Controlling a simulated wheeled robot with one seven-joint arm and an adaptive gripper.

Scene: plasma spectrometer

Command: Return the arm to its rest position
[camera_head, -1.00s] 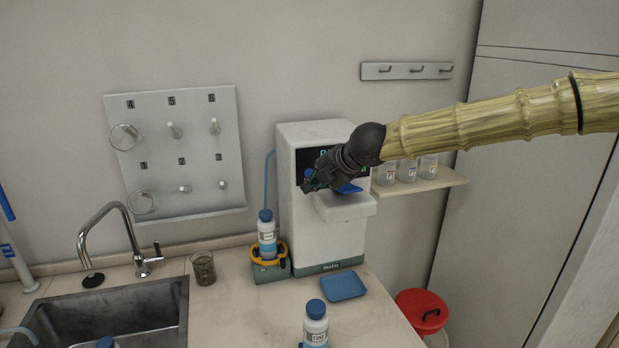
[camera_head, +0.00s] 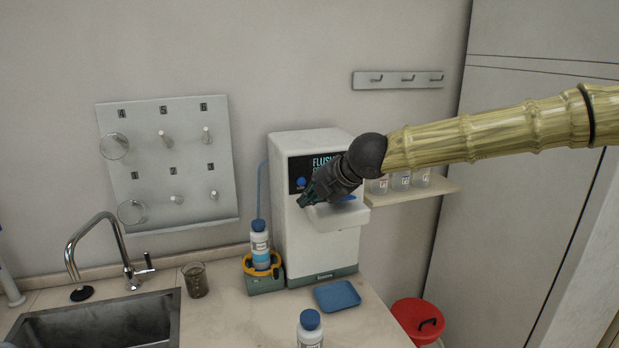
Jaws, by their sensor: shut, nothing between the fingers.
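My gripper (camera_head: 306,202) is at the end of my arm, which reaches in from the right. It is dark, shut and empty, in front of the white spectrometer (camera_head: 300,235). The spectrometer's display reads "FLUSH" in part, with a blue round button (camera_head: 301,182) beside it. The gripper hides part of the machine's front and some of the display. I cannot tell whether it touches the machine.
A bottle (camera_head: 260,246) sits in a holder left of the machine. A blue tray (camera_head: 338,295) and another bottle (camera_head: 310,329) are on the counter. A beaker (camera_head: 196,280) stands near the sink (camera_head: 100,322). A shelf (camera_head: 425,190) holds small cups. A red bin (camera_head: 417,320) stands at right.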

